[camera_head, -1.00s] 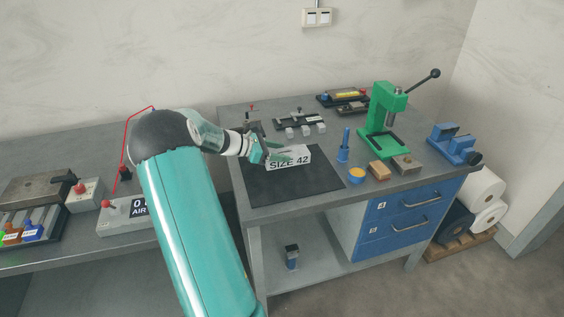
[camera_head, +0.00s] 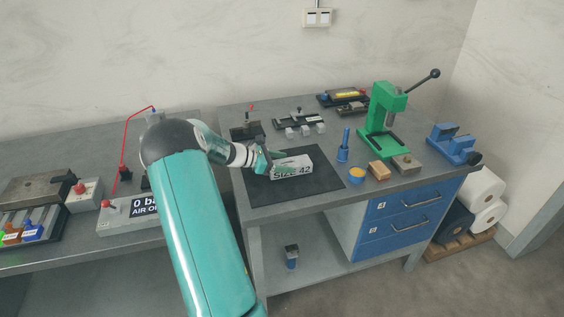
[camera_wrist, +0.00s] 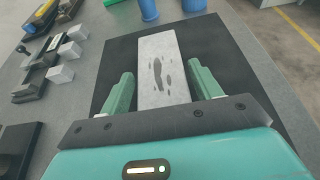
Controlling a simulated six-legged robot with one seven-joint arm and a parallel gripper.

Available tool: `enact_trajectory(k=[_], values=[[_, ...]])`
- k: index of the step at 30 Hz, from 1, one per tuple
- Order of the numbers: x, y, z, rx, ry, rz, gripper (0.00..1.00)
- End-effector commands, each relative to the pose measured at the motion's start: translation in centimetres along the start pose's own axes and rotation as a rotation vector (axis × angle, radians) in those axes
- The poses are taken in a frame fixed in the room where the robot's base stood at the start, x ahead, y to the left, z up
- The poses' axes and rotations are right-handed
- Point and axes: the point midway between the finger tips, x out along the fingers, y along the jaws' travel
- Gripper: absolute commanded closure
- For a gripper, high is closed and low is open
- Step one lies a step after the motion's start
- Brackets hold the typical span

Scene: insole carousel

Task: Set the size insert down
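The size insert, a pale grey block marked SIZE 42 (camera_head: 293,171), lies over the black mat on the right bench. In the wrist view, its top (camera_wrist: 159,75) has dark sole-shaped marks, and it points away between my fingers. My gripper (camera_head: 275,162) is at its left end in the head view. In the wrist view, my gripper (camera_wrist: 162,85) has one green finger on each side of the block, with narrow gaps showing, so it looks slightly open. The block's underside is hidden.
The mat (camera_head: 322,190) has bare room in front of the block. A clamp fixture with pale cubes (camera_head: 300,123) is behind.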

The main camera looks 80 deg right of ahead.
Motion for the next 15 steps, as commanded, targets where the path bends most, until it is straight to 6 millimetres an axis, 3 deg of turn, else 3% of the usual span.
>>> enact_trajectory(k=[12, 15], values=[[-0.2, 0.0, 0.4, 0.002, 0.001, 0.0, 0.24], [-1.3, 0.1, 0.3, 0.001, 0.001, 0.003, 0.24]])
